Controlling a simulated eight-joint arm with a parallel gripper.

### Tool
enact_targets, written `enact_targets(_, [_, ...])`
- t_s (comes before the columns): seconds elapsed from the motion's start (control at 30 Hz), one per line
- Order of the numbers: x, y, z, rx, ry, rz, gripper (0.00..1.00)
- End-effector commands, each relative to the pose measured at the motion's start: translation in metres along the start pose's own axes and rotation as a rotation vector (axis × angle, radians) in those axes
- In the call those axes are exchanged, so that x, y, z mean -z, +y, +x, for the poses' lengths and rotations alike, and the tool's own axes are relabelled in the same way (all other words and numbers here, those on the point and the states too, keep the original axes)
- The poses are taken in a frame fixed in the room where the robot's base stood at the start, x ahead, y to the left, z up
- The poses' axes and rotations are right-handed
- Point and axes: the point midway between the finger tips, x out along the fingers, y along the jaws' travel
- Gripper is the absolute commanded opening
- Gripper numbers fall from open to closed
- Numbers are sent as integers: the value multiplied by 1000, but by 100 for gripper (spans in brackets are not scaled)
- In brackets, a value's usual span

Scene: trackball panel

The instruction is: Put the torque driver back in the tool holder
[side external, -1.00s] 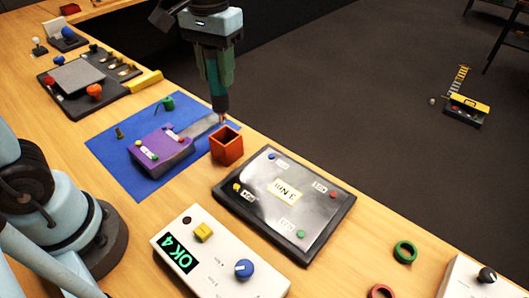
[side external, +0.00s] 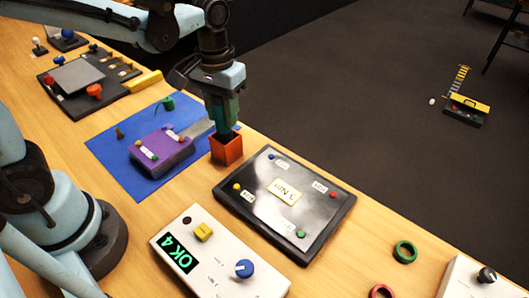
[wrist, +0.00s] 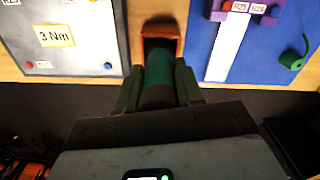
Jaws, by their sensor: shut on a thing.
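The torque driver (wrist: 158,72) has a teal and dark grip and stands about upright. My gripper (side external: 223,108) is shut on it, with a green finger on each side in the wrist view (wrist: 158,90). The tool holder is an open orange-red box (side external: 227,151) on the wooden bench. The driver's lower part is inside the holder's opening, and its tip is hidden by the walls. In the wrist view the holder (wrist: 177,47) shows around the driver's far end. I cannot tell whether the tip touches the bottom.
A blue mat (side external: 120,165) with a purple fixture (side external: 160,152) and a green spool lies left of the holder. A dark panel marked 3 Nm (side external: 284,192) lies to the right. A white box reading OK 4 (side external: 218,255) is in front. The bench edge is close behind the holder.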

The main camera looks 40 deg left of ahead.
Motion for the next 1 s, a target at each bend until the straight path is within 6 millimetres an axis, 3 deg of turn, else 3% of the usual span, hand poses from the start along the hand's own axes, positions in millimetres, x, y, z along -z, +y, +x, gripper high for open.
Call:
enact_targets(0.27, [0, 0, 3, 0, 0, 0, 6])
enact_targets(0.3, [0, 0, 3, 0, 0, 0, 41])
enact_targets(0.43, [0, 0, 3, 0, 0, 0, 61])
enact_targets(0.77, [0, 0, 1, 0, 0, 0, 62])
enact_targets(1.0, [0, 0, -21, 0, 0, 0, 62])
